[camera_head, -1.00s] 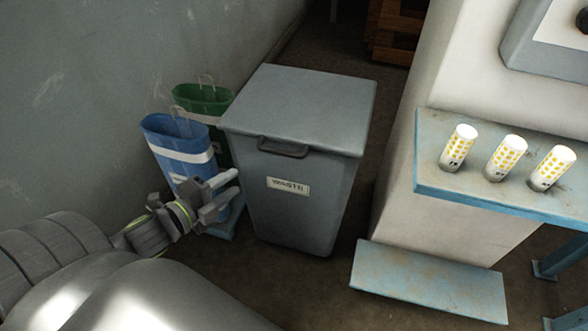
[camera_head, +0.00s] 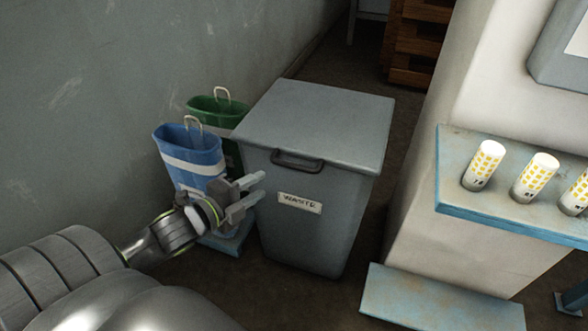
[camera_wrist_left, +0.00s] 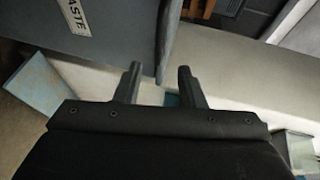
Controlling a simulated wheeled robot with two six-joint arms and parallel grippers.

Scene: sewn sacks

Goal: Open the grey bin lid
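The grey waste bin (camera_head: 318,235) stands on the floor in the middle of the head view. Its flat grey lid (camera_head: 320,118) is down and closed. A dark loop handle (camera_head: 297,162) sits at the lid's front edge, and a "WASTE" label (camera_head: 299,203) is on the front. My left gripper (camera_head: 254,195) is open and empty, in front of the bin's left side and lower than the handle. In the left wrist view the two fingers (camera_wrist_left: 157,85) are apart, with part of the bin (camera_wrist_left: 125,30) beyond them. My right gripper is out of view.
A blue bag (camera_head: 190,150) and a green bag (camera_head: 222,108) stand left of the bin by the wall. On the right, a rusty blue shelf (camera_head: 450,180) holds white-and-yellow cylinders (camera_head: 484,165). A low blue step (camera_head: 440,300) lies below it. Wooden crates (camera_head: 412,45) stand behind.

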